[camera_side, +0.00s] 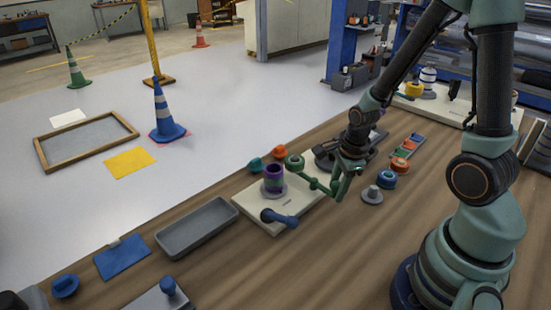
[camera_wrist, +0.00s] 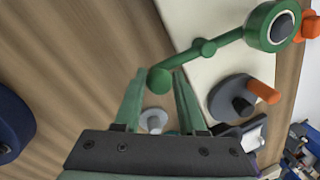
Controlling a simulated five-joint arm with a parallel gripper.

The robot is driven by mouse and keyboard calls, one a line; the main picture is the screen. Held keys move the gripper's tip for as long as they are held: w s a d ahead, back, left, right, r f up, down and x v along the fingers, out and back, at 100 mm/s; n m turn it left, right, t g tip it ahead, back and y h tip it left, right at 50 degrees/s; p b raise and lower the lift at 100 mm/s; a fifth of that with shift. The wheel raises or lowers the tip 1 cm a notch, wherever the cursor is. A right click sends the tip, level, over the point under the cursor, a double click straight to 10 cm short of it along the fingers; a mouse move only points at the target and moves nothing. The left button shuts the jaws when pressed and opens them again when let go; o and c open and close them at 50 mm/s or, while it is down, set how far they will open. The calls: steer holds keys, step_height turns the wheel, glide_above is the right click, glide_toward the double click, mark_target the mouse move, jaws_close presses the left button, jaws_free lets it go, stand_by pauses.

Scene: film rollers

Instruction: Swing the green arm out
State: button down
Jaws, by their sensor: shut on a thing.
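The green arm (camera_side: 315,184) lies over the cream base plate (camera_side: 292,207), with a round ring head at one end and a small knob at the other. In the wrist view the green arm (camera_wrist: 203,48) runs from its ring head at upper right down to the knob between my fingers. My gripper (camera_side: 342,183) is shut on the knob end; its green fingers also flank it in the wrist view (camera_wrist: 158,84).
A blue-handled lever (camera_side: 280,217) sits at the plate's near edge. A grey stepped piece (camera_side: 372,196) and a blue-and-orange roller (camera_side: 387,179) stand on the right. A grey tray (camera_side: 195,228) lies left on the wooden bench. A grey disc with an orange peg (camera_wrist: 240,95) is close to my gripper.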

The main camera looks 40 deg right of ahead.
steer(key=shift+a, duration=0.25)
steer(key=c, duration=0.6)
jaws_free()
steer(key=shift+w, duration=0.1)
steer(key=shift+o, duration=0.2)
steer(key=shift+r, duration=0.55)
step_height(320, 180, up, 11)
steer(key=s, duration=0.2)
steer(key=shift+a+f, duration=0.15)
steer(key=shift+a, duration=0.1)
steer(key=shift+s, duration=0.1)
